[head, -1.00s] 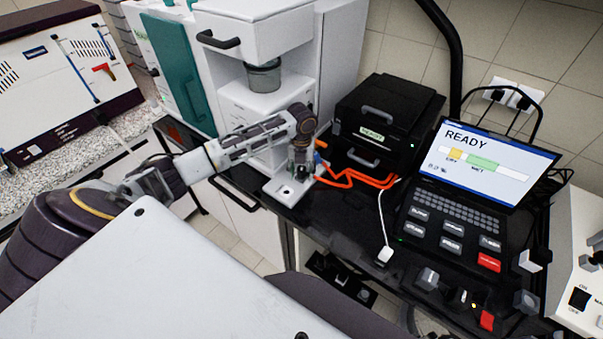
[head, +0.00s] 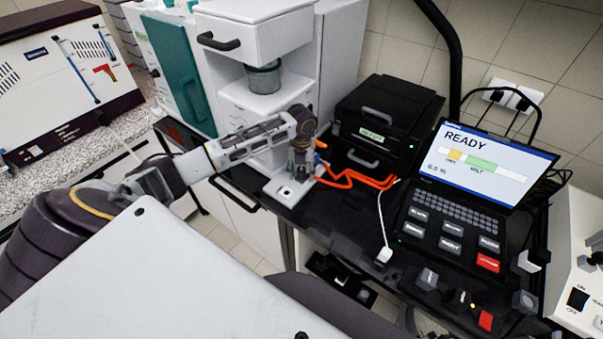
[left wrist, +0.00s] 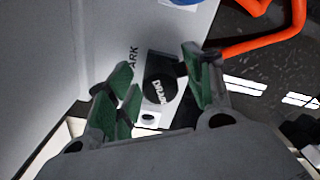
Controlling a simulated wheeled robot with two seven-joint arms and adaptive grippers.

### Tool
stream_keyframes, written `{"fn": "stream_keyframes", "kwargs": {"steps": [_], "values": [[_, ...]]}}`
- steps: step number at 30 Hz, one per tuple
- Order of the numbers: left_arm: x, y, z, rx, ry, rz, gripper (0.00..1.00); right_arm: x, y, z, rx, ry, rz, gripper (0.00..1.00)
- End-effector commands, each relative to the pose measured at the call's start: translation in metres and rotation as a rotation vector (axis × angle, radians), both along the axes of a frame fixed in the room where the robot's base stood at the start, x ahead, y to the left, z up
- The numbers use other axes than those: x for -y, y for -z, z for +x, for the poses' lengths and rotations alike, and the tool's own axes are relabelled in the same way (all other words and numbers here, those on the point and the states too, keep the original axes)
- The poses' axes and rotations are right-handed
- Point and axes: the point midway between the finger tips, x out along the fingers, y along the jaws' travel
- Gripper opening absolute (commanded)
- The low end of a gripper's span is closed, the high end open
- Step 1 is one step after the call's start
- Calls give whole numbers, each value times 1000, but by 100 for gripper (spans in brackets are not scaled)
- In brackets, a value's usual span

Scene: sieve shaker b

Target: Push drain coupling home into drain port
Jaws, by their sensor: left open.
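My left gripper (head: 299,172) is low over the black bench, beside the white machine. In the left wrist view its green-padded fingers (left wrist: 160,82) are apart. A round black piece (left wrist: 160,91) with white lettering that seems to read DRAIN sits between and below them. I take it for the drain coupling; whether the pads touch it I cannot tell. The drain port under it is hidden, so its seating cannot be told. In the head view the coupling is hidden behind the gripper. A white plate (head: 271,187) with a dark hole lies just in front of the gripper.
Orange hose (head: 343,179) runs along the bench right of the gripper, and also shows in the left wrist view (left wrist: 262,43). A black box (head: 388,125) stands behind it. A laptop-like console (head: 490,165) reading READY is farther right. The white machine (head: 262,105) rises behind.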

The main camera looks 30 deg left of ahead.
Motion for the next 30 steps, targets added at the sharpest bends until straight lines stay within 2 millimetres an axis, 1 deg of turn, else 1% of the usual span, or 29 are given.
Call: {"fn": "stream_keyframes", "kwargs": {"steps": [18,19,30], "values": [[0,1,0,0,0,0,52,0,0,0,0,0,0,40],[0,1,0,0,0,0,50,0,0,0,0,0,0,40],[0,1,0,0,0,0,3,2,0,0,1,-1,-3,40]]}}
